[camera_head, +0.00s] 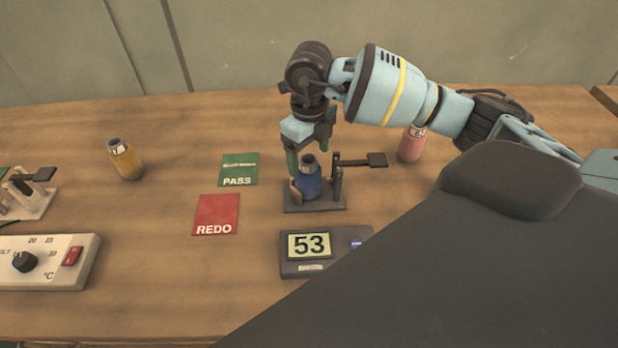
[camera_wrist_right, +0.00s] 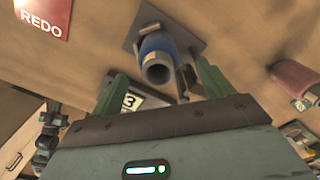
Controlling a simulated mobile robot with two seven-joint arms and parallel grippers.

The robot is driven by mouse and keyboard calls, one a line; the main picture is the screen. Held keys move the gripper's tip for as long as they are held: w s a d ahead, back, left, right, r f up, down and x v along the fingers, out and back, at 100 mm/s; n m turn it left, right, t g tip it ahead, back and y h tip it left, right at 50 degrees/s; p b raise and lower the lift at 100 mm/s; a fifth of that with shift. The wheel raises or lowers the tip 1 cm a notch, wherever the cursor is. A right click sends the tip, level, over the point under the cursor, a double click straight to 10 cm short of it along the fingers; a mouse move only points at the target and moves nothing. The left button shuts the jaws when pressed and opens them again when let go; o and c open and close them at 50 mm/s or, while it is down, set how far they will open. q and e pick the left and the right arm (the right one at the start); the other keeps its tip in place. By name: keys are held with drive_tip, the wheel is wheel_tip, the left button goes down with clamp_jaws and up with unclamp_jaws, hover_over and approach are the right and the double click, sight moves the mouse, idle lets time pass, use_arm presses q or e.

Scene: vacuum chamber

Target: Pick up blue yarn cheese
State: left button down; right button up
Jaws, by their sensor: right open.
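The blue yarn cheese (camera_head: 307,184), a blue spool with a dark top, stands upright on a small dark plate (camera_head: 322,208) with a black lever (camera_head: 362,162) beside it. My right gripper (camera_head: 308,162) points down over the spool, its jaws open, with a finger by the spool's left side. In the right wrist view the blue spool (camera_wrist_right: 158,52) shows end-on between the green fingers (camera_wrist_right: 162,70), with gaps on both sides. It looks ungripped. My left gripper is not in view.
A yellow spool (camera_head: 126,160) stands at the left and a pink one (camera_head: 412,145) behind my right arm. A green PASS card (camera_head: 238,169), a red REDO card (camera_head: 216,215) and a box reading 53 (camera_head: 310,245) lie nearby. A dial box (camera_head: 45,262) sits front left.

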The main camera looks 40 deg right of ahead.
sight(308, 162)
drive_tip(key=shift+a+f, duration=0.1)
drive_tip(key=shift+f, duration=1.55)
drive_tip(key=c, duration=1.4)
drive_tip(key=shift+o, duration=0.2)
drive_tip(key=shift+r, duration=0.15)
wheel_tip(308, 162, up, 10)
